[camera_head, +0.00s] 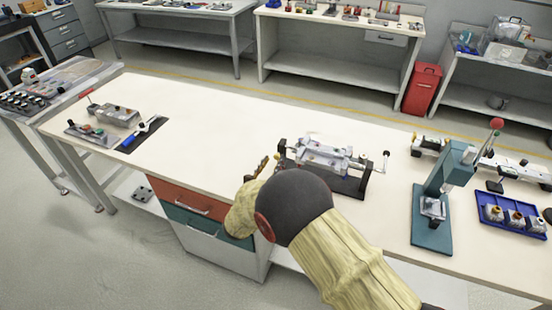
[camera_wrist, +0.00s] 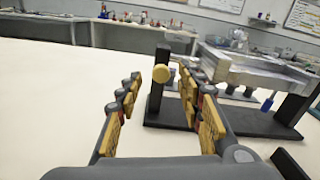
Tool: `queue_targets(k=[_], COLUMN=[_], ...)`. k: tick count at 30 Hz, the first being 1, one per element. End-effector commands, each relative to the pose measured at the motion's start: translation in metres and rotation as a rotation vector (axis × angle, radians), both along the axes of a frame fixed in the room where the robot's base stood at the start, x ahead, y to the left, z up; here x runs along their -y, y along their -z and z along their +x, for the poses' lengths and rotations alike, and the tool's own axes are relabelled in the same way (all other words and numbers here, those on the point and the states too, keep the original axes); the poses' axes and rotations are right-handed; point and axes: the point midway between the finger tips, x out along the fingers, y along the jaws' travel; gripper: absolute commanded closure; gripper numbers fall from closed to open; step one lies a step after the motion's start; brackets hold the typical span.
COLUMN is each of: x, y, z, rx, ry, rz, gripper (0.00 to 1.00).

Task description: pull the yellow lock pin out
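The yellow lock pin (camera_wrist: 160,73) shows its round knob on a black upright post (camera_wrist: 160,58) in the wrist view. The post stands at the left end of a black-based fixture (camera_wrist: 230,121) that carries a grey metal block (camera_wrist: 250,68). My gripper (camera_wrist: 161,90) is open and empty. Its yellow-padded fingers lie left and right of the knob in the picture; I cannot tell whether they reach it. In the head view my gripper (camera_head: 268,168) is at the left end of the metal block (camera_head: 325,152), and my arm hides part of the fixture and the pin.
The fixture has a crank handle (camera_head: 384,160) at its right end. A teal press (camera_head: 440,195) and a blue tray (camera_head: 512,218) with several parts stand further right. Another small device (camera_head: 115,118) sits at the far left of the white bench. The bench between is clear.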

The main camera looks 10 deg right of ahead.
Motion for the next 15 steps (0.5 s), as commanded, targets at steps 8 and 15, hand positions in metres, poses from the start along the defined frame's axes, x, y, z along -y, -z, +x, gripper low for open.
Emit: queue_targets(k=[8,15], x=[0.019,0.022], y=[0.001,0.0], z=[0.025,0.029], rx=[0.001,0.0], ry=[0.001,0.0], rz=[0.001,0.001], gripper=[0.62,0.62])
